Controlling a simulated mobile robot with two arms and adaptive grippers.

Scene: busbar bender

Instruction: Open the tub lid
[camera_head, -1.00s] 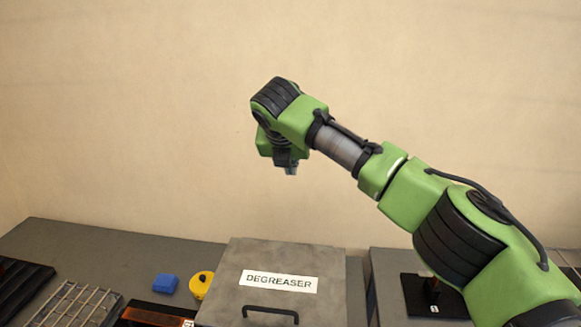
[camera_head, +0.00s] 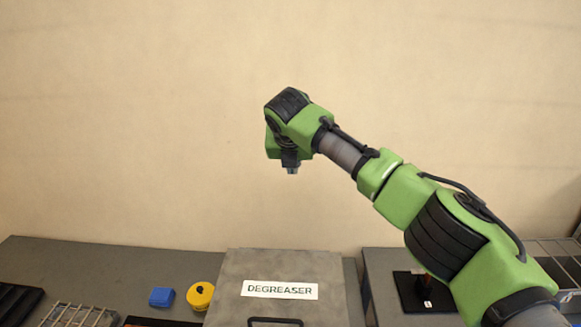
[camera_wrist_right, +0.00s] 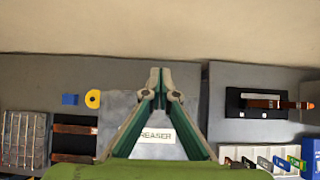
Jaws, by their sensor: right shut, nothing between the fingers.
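The tub lid (camera_head: 245,270) is a flat grey panel with a white DEGREASER label (camera_head: 280,290) and a black bar handle (camera_head: 275,322) at the bottom edge of the head view. The lid lies closed. My right gripper (camera_head: 292,170) is raised in front of the wall, above the lid in the picture. In the wrist view its fingers (camera_wrist_right: 158,76) meet at the tips, shut and empty. They hide part of the lid (camera_wrist_right: 118,103) and its label (camera_wrist_right: 157,135). The handle is hidden there. My left gripper is not in view.
A blue block (camera_head: 161,297) and a yellow round item (camera_head: 201,295) stand left of the tub. A wire basket (camera_head: 80,316) is farther left. A black plate (camera_head: 412,294) is to the right. In the wrist view, a copper bar (camera_wrist_right: 275,103) lies on it.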

